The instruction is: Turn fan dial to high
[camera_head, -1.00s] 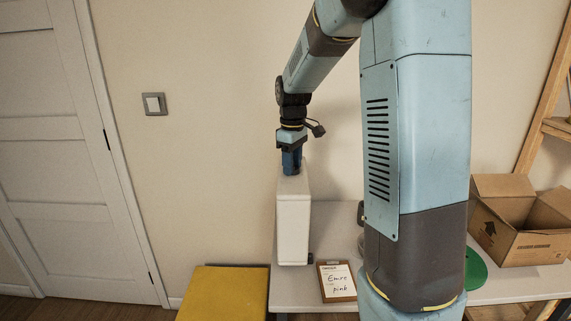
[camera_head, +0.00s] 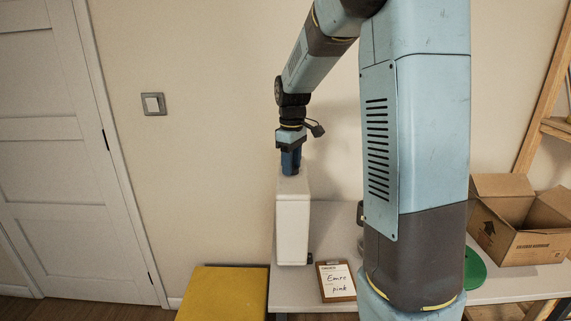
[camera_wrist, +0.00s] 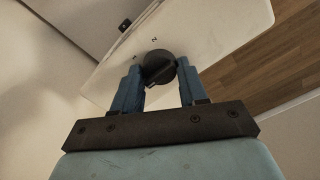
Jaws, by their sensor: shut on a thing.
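The fan is a tall white box (camera_head: 293,225) standing on the left end of the table in the head view. Its top face (camera_wrist: 205,35) fills the upper part of the wrist view. A round black dial (camera_wrist: 159,68) sits on that face, with small dark marks near it. My gripper (camera_wrist: 160,75) reaches down from above, and its two blue fingers are shut on the dial, one on each side. In the head view, my gripper (camera_head: 291,170) touches the top of the box and hides the dial. The dial's setting cannot be read.
A clipboard (camera_head: 337,281) lies on the white table (camera_head: 290,299) beside the box. A yellow-topped piece (camera_head: 225,292) stands left of the table. An open cardboard box (camera_head: 520,245) and a green round thing (camera_head: 475,270) are at the right. A wall switch (camera_head: 153,104) is left.

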